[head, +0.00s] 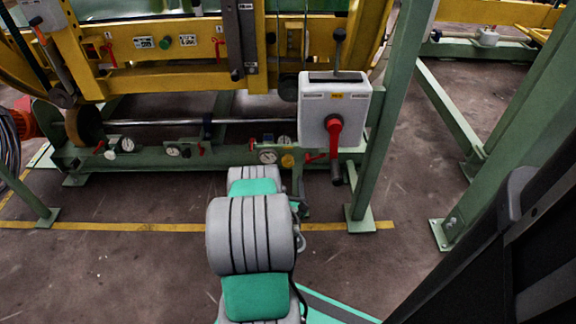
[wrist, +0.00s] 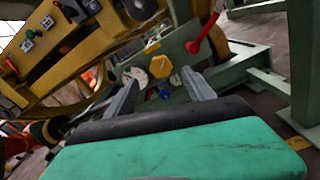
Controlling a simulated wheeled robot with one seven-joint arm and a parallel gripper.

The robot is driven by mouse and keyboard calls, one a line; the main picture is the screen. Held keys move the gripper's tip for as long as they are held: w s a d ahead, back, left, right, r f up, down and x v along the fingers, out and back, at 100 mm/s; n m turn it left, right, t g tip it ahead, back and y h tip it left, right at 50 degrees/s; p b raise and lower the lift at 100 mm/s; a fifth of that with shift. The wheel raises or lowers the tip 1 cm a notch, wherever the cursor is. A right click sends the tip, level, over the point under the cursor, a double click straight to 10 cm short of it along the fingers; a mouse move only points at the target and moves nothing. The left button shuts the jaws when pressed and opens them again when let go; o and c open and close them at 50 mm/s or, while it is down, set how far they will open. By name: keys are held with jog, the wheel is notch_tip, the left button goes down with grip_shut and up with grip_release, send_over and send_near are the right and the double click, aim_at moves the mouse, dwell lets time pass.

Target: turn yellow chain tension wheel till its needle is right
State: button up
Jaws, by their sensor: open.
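The yellow chain tension wheel (wrist: 162,66) is a small faceted knob on the green frame, seen ahead between my fingers in the wrist view. It also shows in the head view (head: 287,161), just past my arm. A round white gauge (wrist: 136,76) sits to its left, partly behind my left finger; in the head view it is the dial (head: 267,157). Its needle is too small to read. My gripper (wrist: 160,80) is open, its fingers on either side of the wheel in the picture; whether they touch it I cannot tell. In the head view my arm mostly hides the gripper.
A red lever (wrist: 203,35) stands up right of the wheel in the wrist view. A blue knob (wrist: 165,95) sits below it. A white switch box (head: 334,110) with a red handle hangs above right in the head view. More gauges (head: 127,145) line the green beam.

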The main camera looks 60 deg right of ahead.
aim_at(288, 163)
jog(key=shift+w+d+n+p, duration=0.25)
jog(key=shift+w+d+n, duration=0.3)
jog(key=shift+d, duration=0.6)
jog(key=shift+w+d+n+p, duration=0.3)
jog(key=shift+w+d, duration=0.3)
jog(key=shift+d, duration=0.55)
jog(key=shift+w+d+n+p, duration=0.2)
jog(key=shift+w+d+n, duration=0.35)
jog(key=shift+d, duration=0.6)
jog(key=shift+c, duration=0.4)
grip_shut()
jog(key=shift+m, duration=0.4)
